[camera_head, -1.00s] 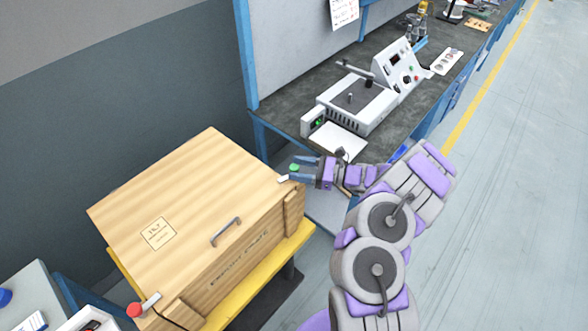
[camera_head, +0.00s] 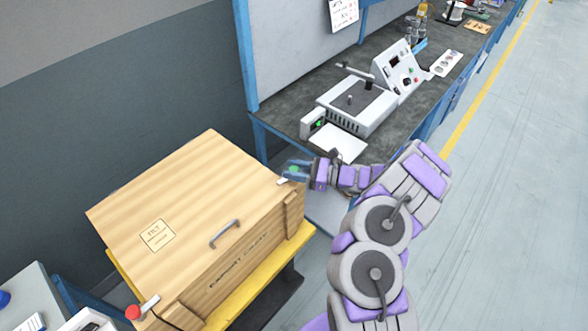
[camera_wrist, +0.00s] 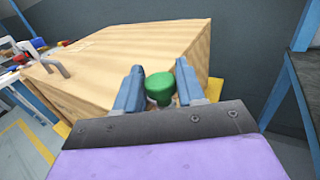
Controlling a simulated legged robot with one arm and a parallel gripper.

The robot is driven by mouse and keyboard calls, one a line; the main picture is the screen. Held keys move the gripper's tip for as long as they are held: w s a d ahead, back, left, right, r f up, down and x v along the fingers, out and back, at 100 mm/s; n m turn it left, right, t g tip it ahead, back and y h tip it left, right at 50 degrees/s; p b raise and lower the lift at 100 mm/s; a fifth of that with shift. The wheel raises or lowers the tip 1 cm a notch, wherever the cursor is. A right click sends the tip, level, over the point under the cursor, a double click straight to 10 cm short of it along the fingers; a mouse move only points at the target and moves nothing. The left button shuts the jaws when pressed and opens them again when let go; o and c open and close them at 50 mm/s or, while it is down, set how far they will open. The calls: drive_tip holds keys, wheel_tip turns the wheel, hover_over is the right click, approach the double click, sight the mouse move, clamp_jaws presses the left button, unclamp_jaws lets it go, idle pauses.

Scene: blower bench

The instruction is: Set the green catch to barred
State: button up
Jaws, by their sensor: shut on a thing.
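The green catch (camera_head: 293,169) sits at the right end of the wooden crate (camera_head: 170,195), on a short pale lever. Its round green knob (camera_wrist: 160,87) also shows in the wrist view. My gripper (camera_head: 293,172) has its two blue fingers on either side of this knob and is shut on it. In the wrist view the fingers (camera_wrist: 158,92) flank the knob, and the lever below it is mostly hidden. A second catch with a red knob (camera_head: 133,311) is at the crate's front left corner.
The crate, with a metal handle (camera_head: 225,233) on its front edge, stands on a yellow cart (camera_head: 262,283). The workbench (camera_head: 285,117) with a white instrument (camera_head: 357,103) stands behind my arm. Open floor lies at the right.

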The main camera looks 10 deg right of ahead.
drive_tip(key=shift+g, duration=0.3)
drive_tip(key=shift+c, duration=0.2)
drive_tip(key=shift+w+d+n+g+y, duration=0.1)
drive_tip(key=shift+n+g+y, duration=0.5)
drive_tip(key=shift+n+g, duration=1.1)
drive_tip(key=shift+g, duration=0.4)
drive_tip(key=shift+r, duration=0.1)
drive_tip(key=o, duration=0.9)
drive_tip(key=shift+o, duration=0.2)
drive_tip(key=s+d+p, duration=0.1)
drive_tip(key=s+d, duration=0.1)
drive_tip(key=d, duration=1.5)
drive_tip(key=shift+s+f+p, duration=0.2)
drive_tip(key=shift+p, duration=0.15)
